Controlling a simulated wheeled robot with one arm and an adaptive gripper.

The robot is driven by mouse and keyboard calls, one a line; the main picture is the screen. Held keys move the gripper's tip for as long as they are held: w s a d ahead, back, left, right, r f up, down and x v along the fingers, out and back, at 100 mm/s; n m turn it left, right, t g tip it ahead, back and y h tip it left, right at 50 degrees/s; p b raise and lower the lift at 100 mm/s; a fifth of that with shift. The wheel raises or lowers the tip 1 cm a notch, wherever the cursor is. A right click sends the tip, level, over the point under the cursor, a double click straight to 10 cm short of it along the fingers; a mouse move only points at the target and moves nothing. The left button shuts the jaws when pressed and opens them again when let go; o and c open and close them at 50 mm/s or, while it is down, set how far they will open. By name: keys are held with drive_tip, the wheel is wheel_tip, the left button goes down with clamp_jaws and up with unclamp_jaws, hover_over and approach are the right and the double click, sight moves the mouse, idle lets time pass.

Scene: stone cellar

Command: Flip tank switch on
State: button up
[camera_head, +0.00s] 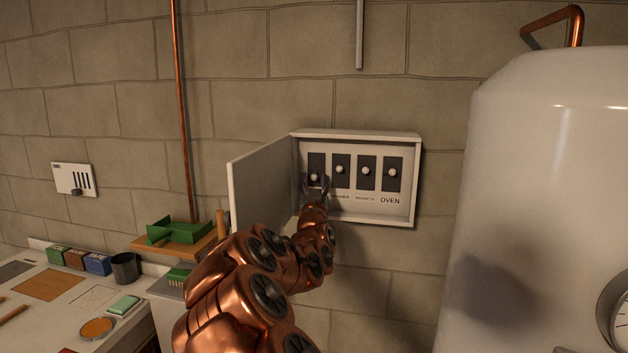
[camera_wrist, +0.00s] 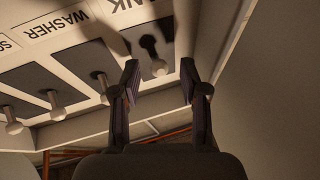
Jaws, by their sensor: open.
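The tank switch (camera_head: 315,177) is the leftmost lever in an open white switch box (camera_head: 347,213) on the wall. Its round knob sits slightly lower than the others in the head view. The wrist view is upside down, and part of the tank label (camera_wrist: 128,5) shows there. In that view, the tank switch knob (camera_wrist: 158,69) stands between my two fingertips. My gripper (camera_wrist: 160,80) is open, with a finger on each side of the knob; I cannot tell whether either touches it. In the head view, my gripper (camera_head: 315,186) covers the tank label.
The washer (camera_head: 341,170), sockets (camera_head: 366,171) and oven (camera_head: 392,172) switches stand to the right. The box door (camera_head: 260,185) is swung open on the left. A large white tank (camera_head: 550,180) stands right. A cluttered worktop (camera_head: 60,312) lies lower left.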

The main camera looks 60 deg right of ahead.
drive_tip(key=shift+d, duration=0.1)
clamp_jaws()
idle(0.4)
